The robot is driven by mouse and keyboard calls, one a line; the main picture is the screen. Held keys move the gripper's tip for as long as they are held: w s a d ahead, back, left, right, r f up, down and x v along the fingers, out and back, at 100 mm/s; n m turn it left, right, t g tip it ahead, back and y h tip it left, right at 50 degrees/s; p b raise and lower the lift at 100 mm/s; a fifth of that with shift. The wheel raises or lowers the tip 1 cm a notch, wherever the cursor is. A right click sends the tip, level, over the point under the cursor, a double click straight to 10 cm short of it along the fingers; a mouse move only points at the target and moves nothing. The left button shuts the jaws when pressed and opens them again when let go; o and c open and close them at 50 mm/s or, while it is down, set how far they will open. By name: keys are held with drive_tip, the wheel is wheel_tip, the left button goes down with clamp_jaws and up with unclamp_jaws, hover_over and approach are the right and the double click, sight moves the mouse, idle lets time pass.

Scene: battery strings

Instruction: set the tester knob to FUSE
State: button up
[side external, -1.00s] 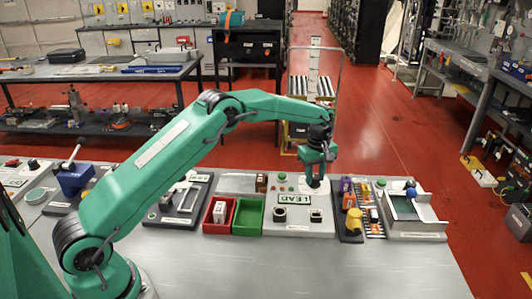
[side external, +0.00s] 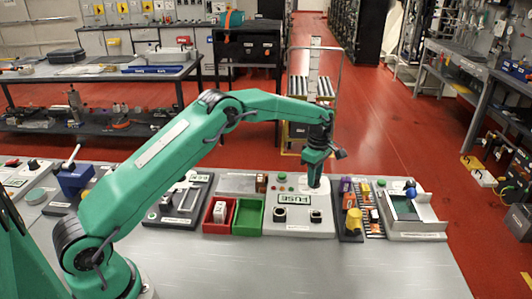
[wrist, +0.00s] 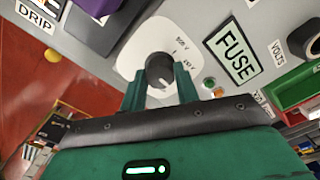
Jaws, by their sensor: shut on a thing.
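The tester (side external: 299,222) is a light grey panel near the front middle of the bench. Its label (wrist: 233,53) reads FUSE in the wrist view. The tester knob (wrist: 160,68) is a dark round dial on a white plate with small lettering around it; a pale mark shows on its face. In the side view the knob is hidden by my gripper. My gripper (wrist: 160,85) has its two green fingers on either side of the knob, shut on it. In the side view my gripper (side external: 315,182) points down over the panel's back right.
Red bin (side external: 219,216) and green bin (side external: 248,217) stand left of the tester. Purple and yellow parts (side external: 354,218) and a grey tray (side external: 414,215) stand to its right. The bench front (side external: 300,270) is clear.

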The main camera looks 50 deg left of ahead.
drive_tip(key=shift+s+a, duration=0.1)
drive_tip(key=shift+a, duration=0.05)
drive_tip(key=o, duration=0.8)
drive_tip(key=shift+r, duration=0.1)
drive_tip(key=shift+r, duration=1.65)
